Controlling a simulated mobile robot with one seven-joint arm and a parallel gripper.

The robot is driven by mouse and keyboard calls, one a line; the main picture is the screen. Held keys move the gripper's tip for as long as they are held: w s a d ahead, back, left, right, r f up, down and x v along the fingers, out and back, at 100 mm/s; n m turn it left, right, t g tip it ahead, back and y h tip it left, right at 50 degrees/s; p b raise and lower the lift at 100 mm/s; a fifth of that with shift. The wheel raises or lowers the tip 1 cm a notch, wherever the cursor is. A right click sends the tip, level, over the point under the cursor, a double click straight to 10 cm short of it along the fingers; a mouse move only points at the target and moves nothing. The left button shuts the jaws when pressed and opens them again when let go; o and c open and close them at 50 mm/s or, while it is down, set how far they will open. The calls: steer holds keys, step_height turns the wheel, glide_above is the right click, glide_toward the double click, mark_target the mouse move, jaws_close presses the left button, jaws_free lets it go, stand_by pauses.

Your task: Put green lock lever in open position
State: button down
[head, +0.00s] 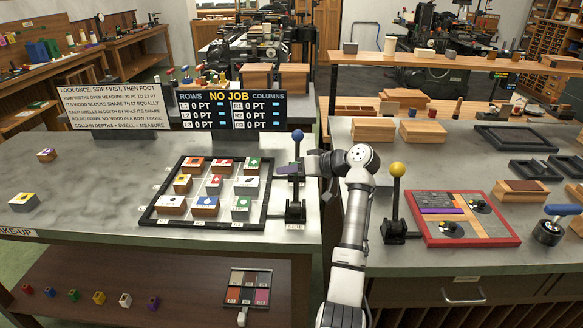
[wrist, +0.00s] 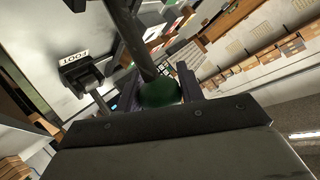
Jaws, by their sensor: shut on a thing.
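The green lock lever shows in the wrist view as a dark green rounded knob (wrist: 160,93), between the purple fingers of my gripper (wrist: 150,93). My gripper is shut on it. A dark rod runs up from beside the knob. In the head view my gripper (head: 288,169) is at the right end of the left bench, beside an upright lever with a blue ball (head: 298,135). The green knob is hidden there by my gripper. I cannot tell from these views which position the lock lever is in.
A black-framed tray (head: 157,217) with several picture-topped blocks lies left of the lever. A yellow-ball lever (head: 397,170) and a red-framed panel (head: 427,240) stand on the right bench. A display (head: 231,110) and a white sign (head: 118,107) stand behind.

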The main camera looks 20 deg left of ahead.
steer(key=shift+w, duration=0.25)
stand_by(0.3)
steer(key=c, duration=1.3)
jaws_free()
steer(key=o, duration=0.4)
steer(key=shift+a+f, duration=0.1)
steer(key=b+v, duration=0.4)
steer(key=v, duration=1)
steer(key=shift+w, duration=0.15)
